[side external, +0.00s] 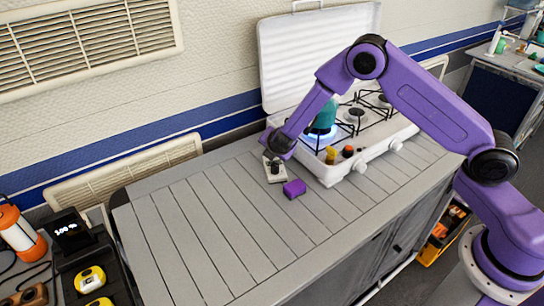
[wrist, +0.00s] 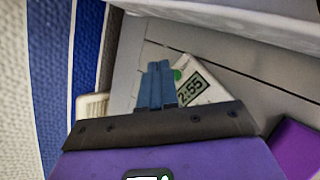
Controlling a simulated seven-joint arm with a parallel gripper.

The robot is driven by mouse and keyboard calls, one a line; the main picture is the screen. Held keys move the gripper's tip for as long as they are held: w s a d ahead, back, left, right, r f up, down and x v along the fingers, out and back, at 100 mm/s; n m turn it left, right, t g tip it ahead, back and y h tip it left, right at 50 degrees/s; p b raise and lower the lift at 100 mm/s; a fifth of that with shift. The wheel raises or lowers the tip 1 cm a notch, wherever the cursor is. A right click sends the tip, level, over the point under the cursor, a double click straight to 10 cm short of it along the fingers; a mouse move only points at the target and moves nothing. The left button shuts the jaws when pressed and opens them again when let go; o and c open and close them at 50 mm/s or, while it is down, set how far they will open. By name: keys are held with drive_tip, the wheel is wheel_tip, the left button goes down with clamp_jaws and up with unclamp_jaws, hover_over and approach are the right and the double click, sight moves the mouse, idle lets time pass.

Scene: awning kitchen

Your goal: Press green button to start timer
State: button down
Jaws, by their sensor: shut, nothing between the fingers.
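A small white timer (side external: 268,177) lies on the grey slatted counter beside the stove. In the wrist view the timer (wrist: 209,91) has a dark-digit display that reads about 2:55, partly covered by my fingers. A green button (wrist: 177,74) shows just right of my fingertips. My gripper (wrist: 159,64) is shut and empty, its two blue fingers together at the timer's upper left part. In the side view my gripper (side external: 275,167) is down over the timer. I cannot tell whether the tips touch the timer or the button.
A purple block (side external: 294,188) lies right beside the timer. A white stove (side external: 330,173) with an open lid (side external: 315,45), a teal pot (side external: 321,117) and a blue flame stands behind. Yellow and orange-red items sit at its front. The counter's left and front (side external: 210,235) are clear.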

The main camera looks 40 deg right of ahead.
drive_tip(key=shift+r, duration=0.15)
drive_tip(key=shift+r, duration=2.45)
drive_tip(key=s+r+m+g, duration=0.1)
drive_tip(key=s+r+m, duration=0.3)
drive_tip(key=s, duration=0.5)
drive_tip(key=s+r+m+g, duration=0.2)
drive_tip(key=s+r, duration=0.4)
drive_tip(key=s, duration=0.3)
drive_tip(key=s+d+r+m+g+y, duration=0.1)
drive_tip(key=s+d+g+y, duration=0.1)
drive_tip(key=s, duration=1.1)
drive_tip(key=s+d+r+m+g+y, duration=0.1)
drive_tip(key=s+d+m+g+y, duration=0.1)
drive_tip(key=s, duration=1.1)
drive_tip(key=shift+s+d+r+m+g, duration=0.2)
drive_tip(key=shift+r+m+g, duration=0.15)
drive_tip(key=shift+g, duration=0.25)
